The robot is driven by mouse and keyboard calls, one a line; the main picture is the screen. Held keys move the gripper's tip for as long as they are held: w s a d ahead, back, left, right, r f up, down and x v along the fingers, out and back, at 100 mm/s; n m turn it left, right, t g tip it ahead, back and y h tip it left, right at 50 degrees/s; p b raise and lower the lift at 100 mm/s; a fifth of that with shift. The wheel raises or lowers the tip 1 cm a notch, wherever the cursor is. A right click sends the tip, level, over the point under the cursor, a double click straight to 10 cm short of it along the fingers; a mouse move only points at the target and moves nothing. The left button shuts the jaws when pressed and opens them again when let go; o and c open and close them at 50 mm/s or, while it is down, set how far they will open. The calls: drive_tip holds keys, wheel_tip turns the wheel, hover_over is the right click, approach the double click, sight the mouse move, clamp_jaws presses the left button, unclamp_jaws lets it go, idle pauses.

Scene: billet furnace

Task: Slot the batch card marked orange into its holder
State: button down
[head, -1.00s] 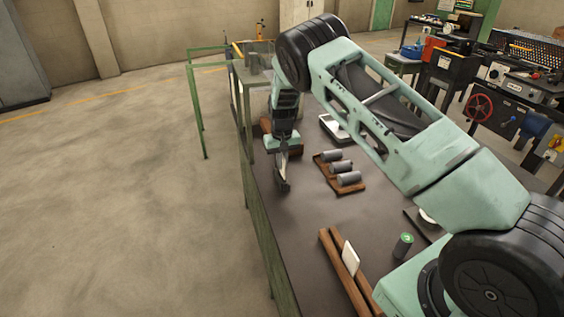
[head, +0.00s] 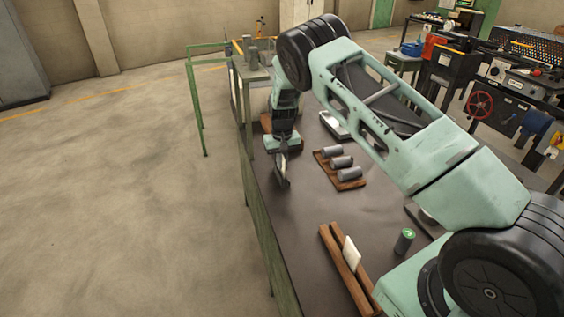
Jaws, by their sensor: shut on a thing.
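My gripper (head: 283,178) points down over the left part of the dark tabletop, left of the grey cylinders. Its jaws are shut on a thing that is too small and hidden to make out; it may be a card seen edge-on. A wooden slotted holder (head: 339,262) made of long rails lies near the table's left front. A pale card (head: 351,251) stands tilted in it. I see no orange mark on any card.
Several grey cylinders (head: 341,161) lie on a brown wooden tray (head: 351,183). A green-topped can (head: 404,241) stands right of the holder. A pale tray (head: 334,124) lies farther back, partly behind my arm. The tabletop (head: 300,215) between gripper and holder is clear.

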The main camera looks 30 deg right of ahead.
drive_tip(key=shift+f+b, duration=0.3)
drive_tip(key=shift+f, duration=0.15)
drive_tip(key=c, duration=1.5)
unclamp_jaws()
drive_tip(key=shift+r, duration=0.1)
wheel_tip(320, 180, up, 17)
drive_tip(key=b, duration=0.4)
drive_tip(key=shift+r, duration=0.15)
drive_tip(key=shift+s, duration=0.1)
